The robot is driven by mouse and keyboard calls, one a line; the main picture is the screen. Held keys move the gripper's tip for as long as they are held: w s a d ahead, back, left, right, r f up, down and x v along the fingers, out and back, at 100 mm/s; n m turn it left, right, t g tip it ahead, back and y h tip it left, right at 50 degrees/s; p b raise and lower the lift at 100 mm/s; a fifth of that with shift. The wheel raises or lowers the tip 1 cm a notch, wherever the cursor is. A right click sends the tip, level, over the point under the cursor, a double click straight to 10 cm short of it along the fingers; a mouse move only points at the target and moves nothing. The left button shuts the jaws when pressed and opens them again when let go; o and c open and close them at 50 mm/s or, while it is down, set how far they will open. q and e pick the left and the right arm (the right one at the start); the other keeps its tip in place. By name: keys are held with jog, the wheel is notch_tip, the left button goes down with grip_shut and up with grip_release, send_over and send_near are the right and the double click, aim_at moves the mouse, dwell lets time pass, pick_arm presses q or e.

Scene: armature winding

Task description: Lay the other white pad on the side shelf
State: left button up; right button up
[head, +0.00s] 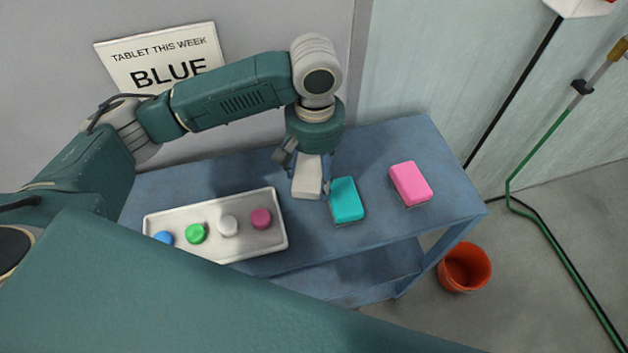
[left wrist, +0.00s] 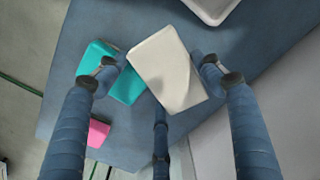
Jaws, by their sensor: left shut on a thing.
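A white pad (head: 307,178) is between the fingers of my left gripper (head: 306,172), which is shut on it. The pad is just left of a teal pad (head: 347,200) over a blue two-level stand (head: 380,150). I cannot tell whether its underside touches the top. In the left wrist view the white pad (left wrist: 168,70) sits turned at an angle between the fingertips (left wrist: 160,72), partly covering the teal pad (left wrist: 98,62). A pink pad (head: 410,183) lies farther right on the stand, and it also shows in the left wrist view (left wrist: 98,132). My right gripper is not in view.
A white tray (head: 272,244) with blue, green, white and magenta round pieces stands left on the stand. A sign (head: 160,62) reading "TABLET THIS WEEK BLUE" is on the wall behind. An orange bucket (head: 465,266) stands on the floor at right. The stand's back right is clear.

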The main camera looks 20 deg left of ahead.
aim_at(315, 184)
pick_arm(q)
jog(key=shift+s+f, duration=0.1)
jog(key=shift+f, duration=0.35)
notch_tip(315, 184, down, 4)
jog(key=shift+r, duration=0.15)
jog(key=o, duration=0.9)
jog(key=shift+o, duration=0.2)
